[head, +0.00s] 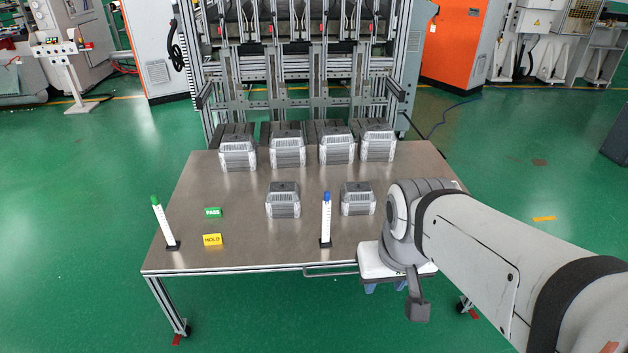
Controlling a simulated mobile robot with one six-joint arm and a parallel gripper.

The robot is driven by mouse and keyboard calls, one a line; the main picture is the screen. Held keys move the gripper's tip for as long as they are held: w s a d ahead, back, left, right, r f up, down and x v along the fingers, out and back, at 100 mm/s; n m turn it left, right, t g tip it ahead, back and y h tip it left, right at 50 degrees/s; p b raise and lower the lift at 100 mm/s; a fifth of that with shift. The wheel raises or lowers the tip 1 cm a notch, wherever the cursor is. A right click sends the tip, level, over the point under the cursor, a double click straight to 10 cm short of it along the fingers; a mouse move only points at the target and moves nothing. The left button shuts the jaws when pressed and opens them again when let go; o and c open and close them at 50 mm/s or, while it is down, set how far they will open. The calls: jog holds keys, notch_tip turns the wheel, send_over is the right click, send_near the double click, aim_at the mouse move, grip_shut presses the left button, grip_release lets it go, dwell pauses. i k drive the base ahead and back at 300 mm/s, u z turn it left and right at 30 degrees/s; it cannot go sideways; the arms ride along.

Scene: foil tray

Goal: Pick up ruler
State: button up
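Two slim white upright sticks with small marks stand in dark bases on the metal table (235,258). One has a green top (162,222) and is at the left, leaning slightly. The other has a blue top (326,222) and is near the front middle edge. I cannot tell for sure whether either is the ruler. My arm enters from the right, and its end is at the table's front right, apart from both sticks. The fingers of my gripper cannot be made out, so its opening is unclear.
Several grey ribbed blocks stand in a back row (288,155), with two more in front, one (283,203) near the middle and one (357,201) to its right. A green PASS card (212,212) and yellow HOLD card (212,239) lie at left. A metal frame rises behind.

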aim_at(326, 241)
jog(key=u, duration=0.05)
jog(key=k, duration=0.6)
jog(key=z, duration=0.75)
jog(key=i, duration=2.35)
jog(key=u, duration=0.85)
